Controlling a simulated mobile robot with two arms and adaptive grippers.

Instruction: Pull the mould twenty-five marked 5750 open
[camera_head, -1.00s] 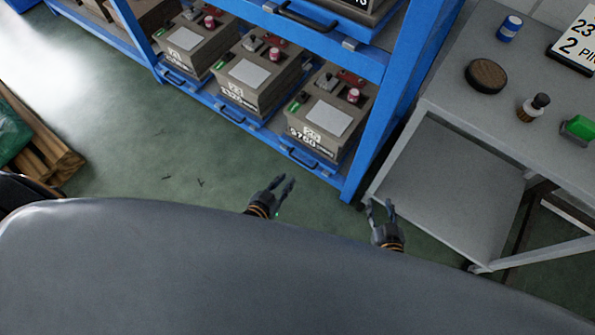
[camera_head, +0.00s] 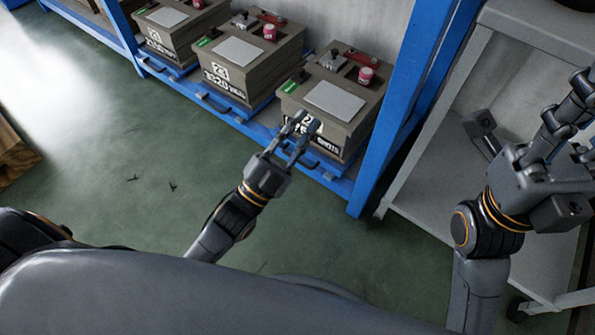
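The rightmost grey-brown mould (camera_head: 352,106) stands on the lower shelf, with a pale plate, a red part and a pink-capped knob on top. Its front marking is partly hidden by my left gripper, so I cannot read the full number. It rests on a blue sliding tray (camera_head: 337,184) with a dark handle (camera_head: 327,171). My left gripper (camera_head: 305,121) is open and empty, its fingers overlapping the mould's front in the picture; I cannot tell if they touch. My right gripper (camera_head: 584,118) is raised at the right edge, its fingers apart and empty.
Two similar moulds, a middle one (camera_head: 240,72) and a left one (camera_head: 178,35), stand on the same shelf. A blue rack post (camera_head: 395,110) is right of the mould, then a grey table (camera_head: 530,32).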

